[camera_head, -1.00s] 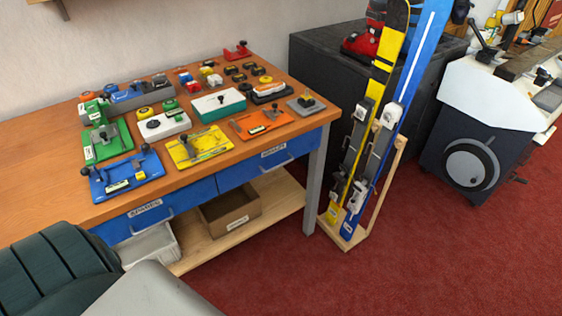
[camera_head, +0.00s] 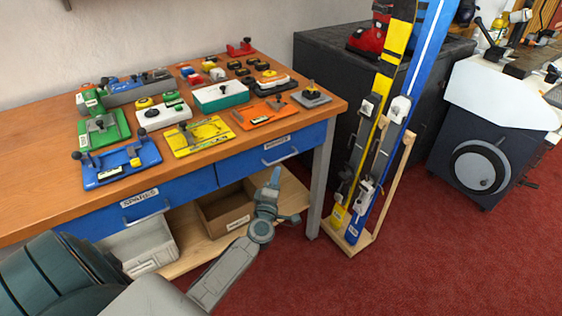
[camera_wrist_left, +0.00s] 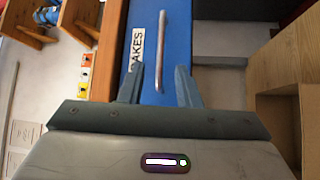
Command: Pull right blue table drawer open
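The right blue drawer (camera_head: 255,163) sits shut under the wooden tabletop. Its metal bar handle (camera_head: 281,154) is on the front, below a white label. My left gripper (camera_head: 275,176) is in front of this drawer, just below the handle in the head view. The left wrist view shows the blue drawer front (camera_wrist_left: 178,35) and the handle (camera_wrist_left: 160,50) between and ahead of the two spread fingers (camera_wrist_left: 156,76). The gripper is open and not closed on the bar. Whether a finger touches the drawer cannot be told. My right gripper is not in view.
The left blue drawer (camera_head: 165,196) is shut beside it. A cardboard box (camera_head: 227,212) and a white bin (camera_head: 145,245) are on the lower shelf (camera_head: 290,200). A grey table leg (camera_head: 320,185) and a ski rack (camera_head: 366,240) stand right. Red floor in front is clear.

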